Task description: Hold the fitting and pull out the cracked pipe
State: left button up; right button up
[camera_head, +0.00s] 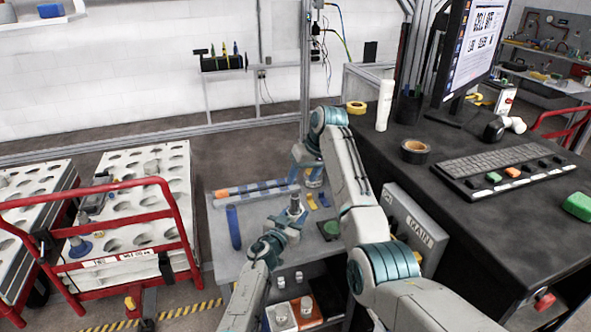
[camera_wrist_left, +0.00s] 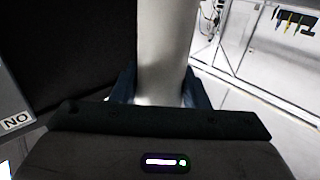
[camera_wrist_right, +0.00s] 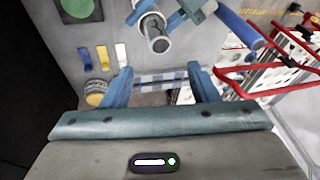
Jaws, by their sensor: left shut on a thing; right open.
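My left gripper (camera_head: 292,222) is shut on a grey upright cylindrical piece (camera_head: 295,203), seemingly the fitting, above the grey bench. In the left wrist view, a pale cylinder (camera_wrist_left: 163,50) rises between its fingers (camera_wrist_left: 158,92). The right wrist view shows the grey piece (camera_wrist_right: 157,40) nearly end-on, with a round opening. My right gripper (camera_wrist_right: 160,85) is open and empty, farther back over the bench; it also shows in the head view (camera_head: 308,160). I cannot see a crack.
The grey bench (camera_head: 225,262) carries a blue tube (camera_head: 233,228), a green disc (camera_head: 331,228) and small coloured strips (camera_head: 311,201). A red-railed cart (camera_head: 120,215) stands left. A dark desk (camera_head: 450,215) with keyboard and monitor borders the right.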

aim_at(295, 196)
jog(key=f+m+h, duration=0.1)
jog(key=f, duration=0.2)
jog(key=a+f+m+h, duration=0.1)
jog(key=f, duration=0.1)
jog(key=a+f+m+h, duration=0.1)
jog(key=f, duration=0.2)
jog(key=shift+w+a+f+m+g, duration=0.1)
jog(key=shift+w+f+m+g, duration=0.2)
jog(key=shift+w+f+g, duration=0.1)
dwell(0.4)
jog(key=shift+r, duration=0.1)
jog(key=c, duration=1.1)
jog(key=shift+r, duration=0.1)
pick_arm(q)
jog(key=shift+f, duration=0.1)
pick_arm(e)
jog(key=shift+r, duration=1.4)
